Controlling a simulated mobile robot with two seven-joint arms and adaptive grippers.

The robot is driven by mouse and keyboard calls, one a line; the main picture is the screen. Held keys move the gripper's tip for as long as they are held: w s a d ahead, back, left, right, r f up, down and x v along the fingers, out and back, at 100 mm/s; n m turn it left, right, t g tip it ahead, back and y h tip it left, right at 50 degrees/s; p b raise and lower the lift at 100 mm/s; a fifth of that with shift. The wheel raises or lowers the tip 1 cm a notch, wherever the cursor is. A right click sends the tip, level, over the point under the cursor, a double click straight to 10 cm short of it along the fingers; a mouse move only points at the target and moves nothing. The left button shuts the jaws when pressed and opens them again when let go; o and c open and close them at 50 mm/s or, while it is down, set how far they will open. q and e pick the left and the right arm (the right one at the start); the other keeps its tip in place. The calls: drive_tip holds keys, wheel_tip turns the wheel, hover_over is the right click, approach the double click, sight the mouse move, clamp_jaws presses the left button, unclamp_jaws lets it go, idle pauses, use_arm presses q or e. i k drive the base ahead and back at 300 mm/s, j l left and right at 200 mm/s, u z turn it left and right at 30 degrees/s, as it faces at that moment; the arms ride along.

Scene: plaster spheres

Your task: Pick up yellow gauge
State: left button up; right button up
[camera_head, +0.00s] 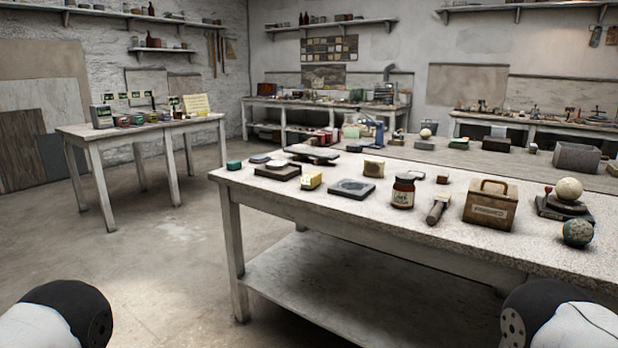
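A small yellow block-like object (311,181), which looks like the yellow gauge, sits on the near workbench (330,217) toward its left end. It stands between a dark plate with a round pale piece on it (277,170) and a dark square plate (351,188). Its details are too small to read. Nothing holds it. Only parts of my two arms show, at the bottom left and bottom right corners. Neither of my grippers is in the picture.
A brown jar (403,192), a brush-like tool (437,210), a wooden box (490,205) and a speckled sphere (577,232) stand farther right on the bench. A tan block (374,167) is behind. A side table (145,131) is at left; the floor between is clear.

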sight(311, 180)
drive_tip(key=i+j+z, duration=0.1)
drive_tip(key=j, duration=0.25)
drive_tip(key=i+j, duration=0.3)
drive_tip(key=i+j+z, duration=0.25)
drive_tip(key=i+j, duration=0.15)
drive_tip(key=j, duration=0.35)
